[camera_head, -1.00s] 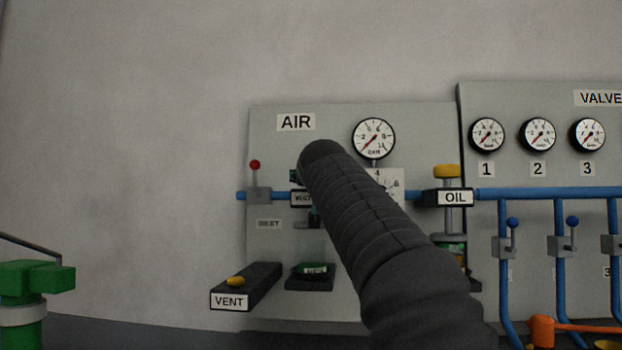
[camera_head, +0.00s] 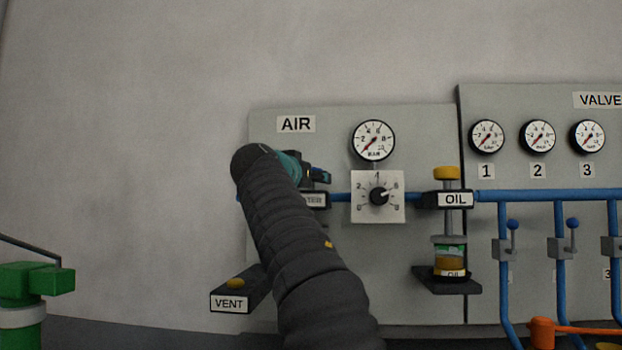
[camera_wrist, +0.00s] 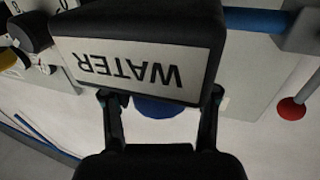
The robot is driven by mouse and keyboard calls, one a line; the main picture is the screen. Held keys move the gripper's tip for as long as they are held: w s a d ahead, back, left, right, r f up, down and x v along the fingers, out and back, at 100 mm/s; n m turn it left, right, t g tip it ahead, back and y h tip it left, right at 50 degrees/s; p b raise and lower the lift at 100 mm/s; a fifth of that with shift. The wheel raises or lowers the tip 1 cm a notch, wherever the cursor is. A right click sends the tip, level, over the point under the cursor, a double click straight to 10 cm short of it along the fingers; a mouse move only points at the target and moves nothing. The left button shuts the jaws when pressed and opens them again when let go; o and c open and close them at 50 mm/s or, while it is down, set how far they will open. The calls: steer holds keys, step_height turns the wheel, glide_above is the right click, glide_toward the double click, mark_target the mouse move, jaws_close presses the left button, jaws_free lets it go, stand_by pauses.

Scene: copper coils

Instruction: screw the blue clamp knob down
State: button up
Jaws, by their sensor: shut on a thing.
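The blue clamp knob (camera_wrist: 163,106) shows between the two fingers of my gripper (camera_wrist: 162,112) in the wrist view, just by the edge of the black block labelled WATER (camera_wrist: 140,62). The label is upside down there. My gripper is shut on the knob.
A white dial plate (camera_head: 360,212) and a gauge (camera_head: 374,140) are close to the right. The OIL unit (camera_head: 455,199) stands farther right on the blue pipe. The VENT block (camera_head: 229,303) is at lower left. A red lever ball (camera_wrist: 291,109) shows in the wrist view.

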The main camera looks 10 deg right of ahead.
steer(key=shift+f+m+g+h, duration=0.1)
steer(key=shift+m+g+h, duration=0.7)
steer(key=shift+h, duration=0.1)
steer(key=o, duration=1.2)
steer(key=v, duration=1.2)
steer(key=shift+a, duration=0.1)
